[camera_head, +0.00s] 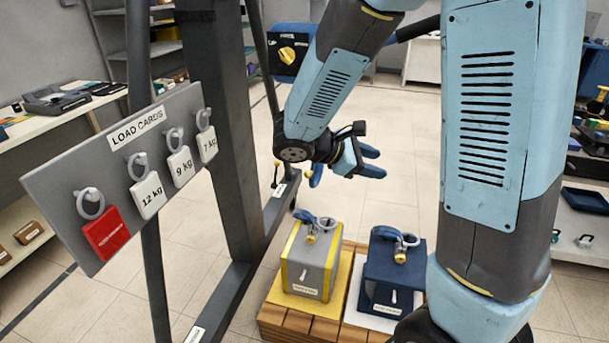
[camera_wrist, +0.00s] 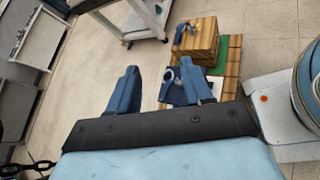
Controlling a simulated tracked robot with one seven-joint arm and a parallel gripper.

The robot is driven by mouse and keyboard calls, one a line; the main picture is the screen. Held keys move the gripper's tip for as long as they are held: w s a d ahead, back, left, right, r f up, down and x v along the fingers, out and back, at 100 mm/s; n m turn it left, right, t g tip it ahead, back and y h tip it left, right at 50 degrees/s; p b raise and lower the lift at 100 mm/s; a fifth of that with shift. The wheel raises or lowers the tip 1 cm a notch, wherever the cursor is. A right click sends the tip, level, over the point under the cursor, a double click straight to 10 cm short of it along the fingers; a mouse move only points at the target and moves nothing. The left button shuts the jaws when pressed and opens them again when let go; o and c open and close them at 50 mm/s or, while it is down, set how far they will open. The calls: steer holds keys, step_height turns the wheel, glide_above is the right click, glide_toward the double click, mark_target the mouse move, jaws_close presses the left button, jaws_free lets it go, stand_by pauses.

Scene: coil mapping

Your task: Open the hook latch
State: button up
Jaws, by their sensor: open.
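My gripper (camera_head: 374,162) is open and empty in the head view, in the air above and behind the two blocks. Its two blue fingers stand wide apart in the wrist view (camera_wrist: 160,88). A grey block with yellow edges (camera_head: 298,272) and a dark blue block (camera_head: 380,280) stand side by side; each has a grey ring and a blue fitting with a yellow end on top. These fittings (camera_head: 310,225) (camera_head: 397,242) look hook-like, but I cannot tell which is the hook latch or its state. In the wrist view, my right finger partly hides a ring (camera_wrist: 168,76).
A tilted grey board of load cards (camera_head: 120,170) hangs at left, beside a dark steel frame (camera_head: 228,140). The blocks stand on a wooden pallet (camera_head: 300,325). A blue box with a yellow knob (camera_head: 287,54) is behind. Open floor lies beyond the blocks.

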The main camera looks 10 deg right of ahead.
steer(key=w+a+f+n+t+h, duration=0.1)
steer(key=w+a+f+n+t, duration=0.6)
steer(key=a, duration=0.3)
steer(key=n+t+y, duration=0.3)
steer(key=n+t, duration=0.3)
steer(key=n, duration=0.3)
glide_toward(306, 173)
steer(key=x, duration=0.7)
steer(key=f+x, duration=0.1)
steer(key=x, duration=0.3)
steer(key=shift+w, duration=0.15)
jaws_close()
steer(key=shift+a, duration=0.3)
steer(key=shift+r+y, duration=0.1)
steer(key=shift+y, duration=0.3)
